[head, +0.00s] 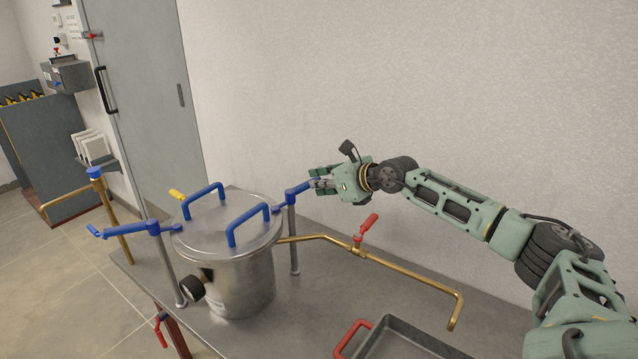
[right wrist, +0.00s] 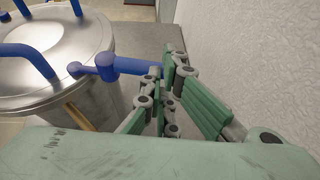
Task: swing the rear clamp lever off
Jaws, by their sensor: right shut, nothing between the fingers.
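A steel vessel (head: 230,275) with a round lid (head: 205,232) and two blue lid handles stands on the bench. The rear clamp lever (head: 299,190) is blue and sits on a grey post (head: 293,245) at the lid's right side. Its short inner end reaches the lid rim; its long arm points right. My right gripper (head: 319,181) is shut and empty at the lever's outer end. In the right wrist view the lever (right wrist: 138,66) runs up to the fingers (right wrist: 163,80); I cannot tell whether they touch it. The front clamp lever (head: 130,230) points left. My left gripper is out of view.
A brass pipe (head: 400,271) with a red-handled valve (head: 367,226) runs right of the vessel. A dark tray (head: 420,340) with a red handle lies at the bench front. The white wall (head: 430,90) is close behind my right gripper. A black gauge (head: 191,288) juts from the vessel.

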